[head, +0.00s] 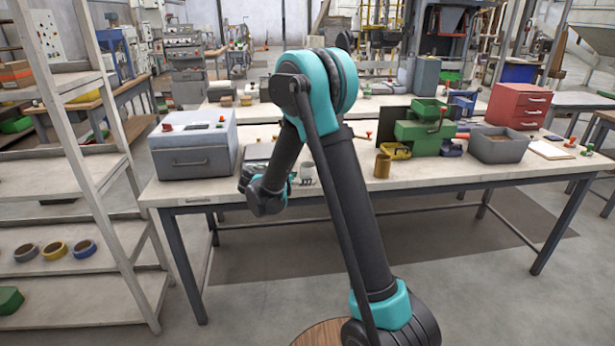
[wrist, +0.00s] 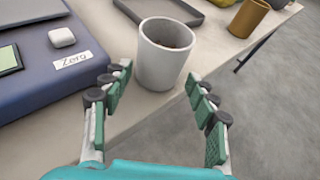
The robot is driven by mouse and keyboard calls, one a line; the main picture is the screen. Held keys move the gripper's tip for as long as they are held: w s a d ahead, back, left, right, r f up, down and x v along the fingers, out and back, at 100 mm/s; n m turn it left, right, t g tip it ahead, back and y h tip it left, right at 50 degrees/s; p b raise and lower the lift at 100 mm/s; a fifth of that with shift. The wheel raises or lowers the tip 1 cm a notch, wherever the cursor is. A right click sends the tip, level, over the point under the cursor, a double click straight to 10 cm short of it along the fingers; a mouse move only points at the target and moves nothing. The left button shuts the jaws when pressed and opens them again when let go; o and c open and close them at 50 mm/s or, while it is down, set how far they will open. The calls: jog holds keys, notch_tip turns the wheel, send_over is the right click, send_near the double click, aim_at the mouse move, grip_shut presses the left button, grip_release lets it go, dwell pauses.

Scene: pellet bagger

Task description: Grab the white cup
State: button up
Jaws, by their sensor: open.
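The white cup (wrist: 163,62) stands upright on the workbench in the wrist view, with something brownish inside it. It also shows in the head view (head: 307,172), small, close to the end of my arm. My gripper (wrist: 157,86) is open in the wrist view, with one finger on the left and one on the right. The cup stands just beyond and partly between the fingertips, and I see no finger closed on it.
A scale (wrist: 45,60) marked "Zero" lies close on the left. A dark tray (wrist: 168,10) is behind the cup. A brown cup (wrist: 248,18) stands further right, near the bench edge. In the head view, a grey machine (head: 193,145) and green boxes (head: 425,132) stand on the bench.

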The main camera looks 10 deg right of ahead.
aim_at(308, 176)
jog(key=shift+x, duration=2.75)
jog(key=shift+r, duration=0.1)
jog(key=c, duration=0.9)
jog(key=shift+r, duration=0.1)
